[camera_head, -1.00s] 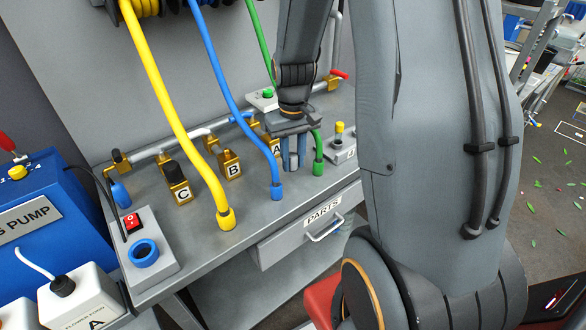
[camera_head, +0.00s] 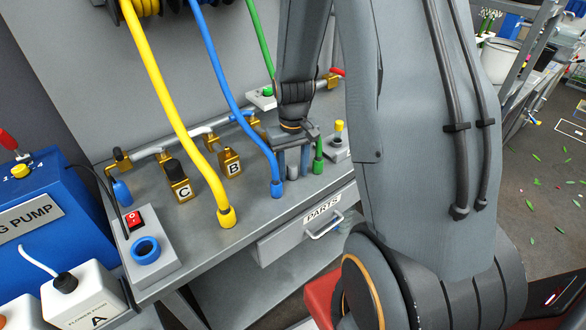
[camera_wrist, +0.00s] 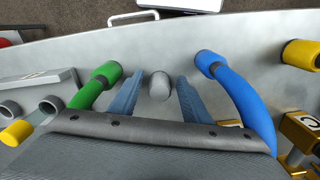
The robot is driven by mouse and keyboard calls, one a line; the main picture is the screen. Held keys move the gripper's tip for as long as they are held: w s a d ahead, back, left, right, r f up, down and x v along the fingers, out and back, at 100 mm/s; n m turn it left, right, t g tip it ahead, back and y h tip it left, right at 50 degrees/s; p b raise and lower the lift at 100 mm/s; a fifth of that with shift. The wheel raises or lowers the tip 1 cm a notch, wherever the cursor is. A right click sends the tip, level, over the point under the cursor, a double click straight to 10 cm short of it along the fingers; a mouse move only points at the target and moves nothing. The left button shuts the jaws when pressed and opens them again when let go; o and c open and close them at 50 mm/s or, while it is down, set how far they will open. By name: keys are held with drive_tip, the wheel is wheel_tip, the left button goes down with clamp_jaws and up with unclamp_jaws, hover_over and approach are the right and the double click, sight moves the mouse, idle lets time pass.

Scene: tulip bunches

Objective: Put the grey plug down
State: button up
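The grey plug (camera_head: 292,170) stands on the grey bench top (camera_head: 250,208) between the blue and green hoses. My gripper (camera_head: 293,165) is above it, pointing down, with one finger on each side. In the wrist view the plug (camera_wrist: 159,87) shows between the two blue-grey fingers (camera_wrist: 160,96), with a gap on both sides. My gripper is open and does not appear to touch the plug. The plug's base is partly hidden in the head view.
The blue hose end (camera_head: 277,187) and green hose end (camera_head: 318,165) are close beside my fingers. The yellow hose end (camera_head: 226,217) is further left. Brass valves B (camera_head: 231,165) and C (camera_head: 179,187) stand behind. The PARTS drawer (camera_head: 300,222) is below the bench's front edge.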

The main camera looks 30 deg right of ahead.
sight(293, 166)
wheel_tip(293, 166, up, 11)
drive_tip(key=shift+f+b, duration=0.1)
drive_tip(key=shift+b, duration=1.15)
drive_tip(key=s+a+f+t, duration=0.1)
drive_tip(key=s+a+f, duration=0.1)
drive_tip(key=s+a, duration=0.7)
drive_tip(key=shift+s+a+n, duration=0.4)
drive_tip(key=shift+s, duration=0.5)
